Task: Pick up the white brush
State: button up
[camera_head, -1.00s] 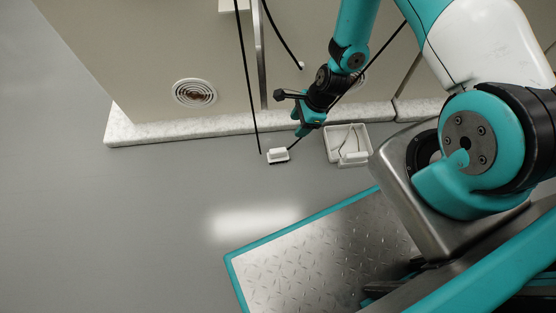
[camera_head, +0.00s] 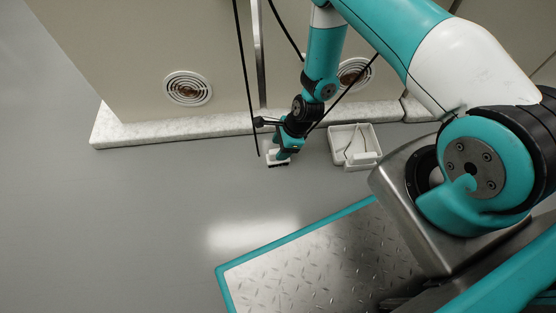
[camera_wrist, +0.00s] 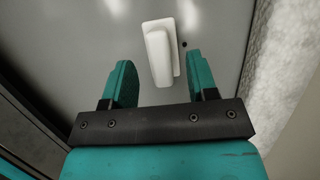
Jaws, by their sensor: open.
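The white brush (camera_head: 278,160) lies on the grey floor by the cabinet's pale plinth, its dark underside just showing in the head view. In the wrist view the brush (camera_wrist: 160,52) shows as a white block on a flat white base, a little ahead of the fingertips and between their lines. My gripper (camera_head: 284,153) is over the brush in the head view and covers part of it. In the wrist view my gripper (camera_wrist: 160,75) has its two teal fingers wide apart, with nothing held; the near end of the brush reaches about level with the fingertips.
A white dustpan-like tray (camera_head: 336,138) sits on the floor right of the brush, with a smaller white piece (camera_head: 362,160) at its front. The speckled plinth (camera_head: 180,130) runs behind. Dark thin poles (camera_head: 246,80) stand close by. Open floor (camera_head: 140,220) lies left.

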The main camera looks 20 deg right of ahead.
jog(key=b+x, duration=0.1)
jog(key=x, duration=0.1)
jog(key=shift+f, duration=0.3)
jog(key=shift+a+r, duration=0.1)
jog(key=shift+r, duration=0.05)
grip_shut()
jog(key=shift+r, duration=0.1)
notch_tip(320, 180, up, 20)
jog(key=p, duration=1.1)
